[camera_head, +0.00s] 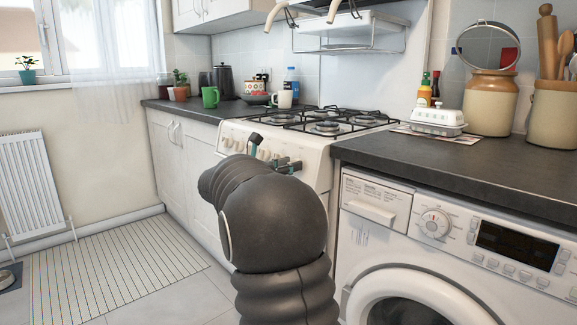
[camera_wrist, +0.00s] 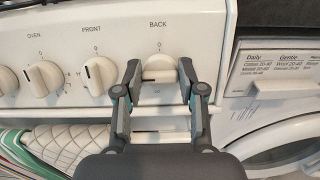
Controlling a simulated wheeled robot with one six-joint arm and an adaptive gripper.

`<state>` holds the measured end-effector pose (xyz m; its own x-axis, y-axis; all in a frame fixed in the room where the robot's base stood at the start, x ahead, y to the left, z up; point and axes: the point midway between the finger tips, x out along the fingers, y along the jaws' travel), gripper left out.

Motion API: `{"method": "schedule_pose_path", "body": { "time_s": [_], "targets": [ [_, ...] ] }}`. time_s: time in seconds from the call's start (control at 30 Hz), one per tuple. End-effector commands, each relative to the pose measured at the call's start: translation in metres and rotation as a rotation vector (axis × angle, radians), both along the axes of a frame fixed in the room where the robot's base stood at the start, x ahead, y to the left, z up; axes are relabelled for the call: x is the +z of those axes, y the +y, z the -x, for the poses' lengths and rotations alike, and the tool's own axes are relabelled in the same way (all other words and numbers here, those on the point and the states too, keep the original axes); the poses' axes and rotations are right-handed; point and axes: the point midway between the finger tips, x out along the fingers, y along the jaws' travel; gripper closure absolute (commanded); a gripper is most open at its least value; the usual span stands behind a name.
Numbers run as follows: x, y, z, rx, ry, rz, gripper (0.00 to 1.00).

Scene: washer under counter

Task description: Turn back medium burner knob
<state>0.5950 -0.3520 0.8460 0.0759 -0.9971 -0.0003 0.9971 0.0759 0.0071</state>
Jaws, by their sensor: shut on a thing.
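The stove's white control panel (camera_wrist: 60,30) fills the left and middle of the wrist view. Its rightmost visible knob, the white one labelled BACK (camera_wrist: 158,66), sits between the fingers of my gripper (camera_wrist: 159,72). My gripper is shut on this knob, one finger on each side. The lower part of the knob is partly shaded, and its pointer line is hard to make out. In the head view my gripper (camera_head: 274,153) is at the front of the stove (camera_head: 322,158), and my arm hides much of the panel.
The FRONT knob (camera_wrist: 98,73) and OVEN knob (camera_wrist: 45,79) are to the left. A washing machine (camera_head: 385,245) stands close on the right under a dark counter (camera_head: 450,160). A striped towel (camera_wrist: 30,150) hangs below the knobs. Floor at left is open.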

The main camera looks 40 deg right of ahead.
Motion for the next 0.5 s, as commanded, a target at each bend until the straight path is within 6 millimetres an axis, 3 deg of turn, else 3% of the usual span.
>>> {"method": "schedule_pose_path", "body": {
  "time_s": [0.27,0.5],
  "targets": [
    [-0.0016,0.0010,-0.0007,-0.025,-0.095,-0.007,0.95],
    [-0.0019,0.0017,-0.0009,-0.074,-0.280,-0.021,0.95]
  ]
}}
